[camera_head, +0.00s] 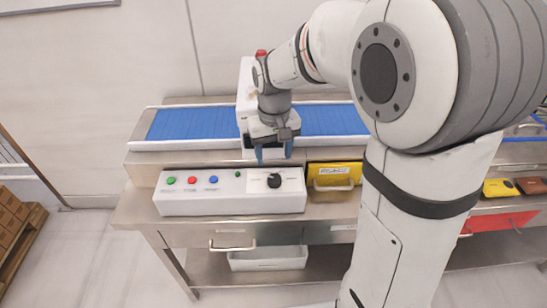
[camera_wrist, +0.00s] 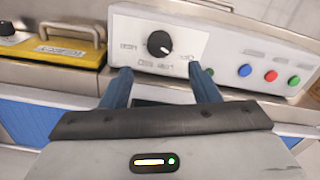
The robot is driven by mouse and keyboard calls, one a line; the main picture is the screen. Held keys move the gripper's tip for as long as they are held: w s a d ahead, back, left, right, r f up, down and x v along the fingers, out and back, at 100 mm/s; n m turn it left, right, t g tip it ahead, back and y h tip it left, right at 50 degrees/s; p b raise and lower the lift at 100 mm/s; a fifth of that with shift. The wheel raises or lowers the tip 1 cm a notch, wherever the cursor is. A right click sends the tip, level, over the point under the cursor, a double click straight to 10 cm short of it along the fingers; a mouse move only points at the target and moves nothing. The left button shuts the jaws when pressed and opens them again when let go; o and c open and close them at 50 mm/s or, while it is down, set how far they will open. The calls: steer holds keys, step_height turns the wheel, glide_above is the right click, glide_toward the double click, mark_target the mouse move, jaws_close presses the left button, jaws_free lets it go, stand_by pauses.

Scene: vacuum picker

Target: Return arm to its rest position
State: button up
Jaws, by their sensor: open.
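My arm reaches in from the right over the steel bench in the head view. My gripper (camera_head: 273,152) hangs over the near side of the blue conveyor, just behind the control box (camera_head: 230,205). In the wrist view its two blue fingers (camera_wrist: 162,84) are spread apart with nothing between them. The control box also shows in the wrist view, with its black knob (camera_wrist: 160,44) beyond the fingers. Whether the fingertips touch the box I cannot tell. No separate rest mark for the arm shows.
The blue conveyor (camera_head: 195,123) runs behind the box, with a white housing across it. A yellow case (camera_head: 334,170) with a handle stands right of the box. A white bin (camera_head: 268,259) is on the lower shelf. Stacked boxes (camera_head: 12,220) stand at far left. Floor in front is clear.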

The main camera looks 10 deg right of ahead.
stand_by(0.3)
steer(key=s+d+r+m+t, duration=0.1)
steer(key=s+d, duration=0.3)
steer(key=s, duration=0.4)
steer(key=s+d+r+m+t, duration=0.1)
steer(key=s+d+r+t, duration=0.1)
steer(key=s, duration=0.6)
steer(key=d+r, duration=0.1)
steer(key=d, duration=0.1)
steer(key=shift+s+d+r, duration=0.3)
steer(key=shift+s, duration=0.1)
steer(key=shift+c, duration=0.3)
